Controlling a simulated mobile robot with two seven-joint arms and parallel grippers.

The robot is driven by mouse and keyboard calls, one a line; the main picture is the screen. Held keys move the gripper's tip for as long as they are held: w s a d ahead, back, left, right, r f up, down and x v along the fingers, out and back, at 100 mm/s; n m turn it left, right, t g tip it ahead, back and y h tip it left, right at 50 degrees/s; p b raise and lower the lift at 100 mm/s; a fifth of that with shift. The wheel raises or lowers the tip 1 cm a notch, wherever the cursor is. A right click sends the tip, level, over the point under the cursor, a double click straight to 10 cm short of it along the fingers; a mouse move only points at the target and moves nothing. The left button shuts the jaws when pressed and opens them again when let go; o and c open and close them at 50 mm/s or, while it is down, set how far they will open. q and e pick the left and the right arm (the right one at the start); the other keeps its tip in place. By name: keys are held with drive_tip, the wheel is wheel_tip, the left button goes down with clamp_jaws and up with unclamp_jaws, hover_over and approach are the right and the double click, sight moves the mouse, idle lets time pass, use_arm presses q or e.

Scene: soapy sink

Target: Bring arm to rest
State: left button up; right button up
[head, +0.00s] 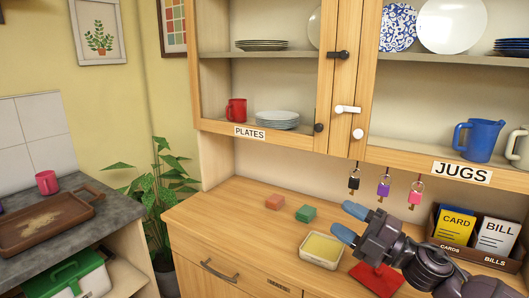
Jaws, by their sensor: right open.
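My right gripper (349,222) is above the wooden counter of the dresser, at the right of the head view. Its arm comes in from the lower right. Its two blue fingertips are spread apart, pointing left, with nothing between them. A cream dish with yellow contents (322,247) is just below and left of the gripper. A red cloth-like thing (377,279) lies under the arm, partly hidden by it. My left gripper is not in view.
A green block (306,213) and an orange block (275,202) lie on the counter. Keys (383,187) hang above the gripper. A card and bill holder (470,235) stands right of the arm. The cabinet (262,133) overhangs the back. The counter's left part is clear.

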drive_tip(key=s+d+f+m+t+h, duration=0.2)
drive_tip(key=d+f+m+t+h, duration=0.15)
drive_tip(key=f+m+h, duration=0.4)
drive_tip(key=s+d+f+m+t+h, duration=0.2)
drive_tip(key=d+f+m+h, duration=0.3)
drive_tip(key=f+m, duration=0.5)
drive_tip(key=s+d+f+m+g+h, duration=0.1)
drive_tip(key=s+f+m+g+h, duration=0.1)
drive_tip(key=s+f, duration=0.7)
drive_tip(key=s+d+f+m+g+h, duration=0.1)
drive_tip(key=s+f+m+g, duration=0.3)
drive_tip(key=s+f, duration=0.6)
drive_tip(key=s+m+h, duration=0.1)
drive_tip(key=s+m, duration=0.1)
drive_tip(key=shift+s+d+f+m, duration=0.25)
drive_tip(key=shift+m, duration=0.1)
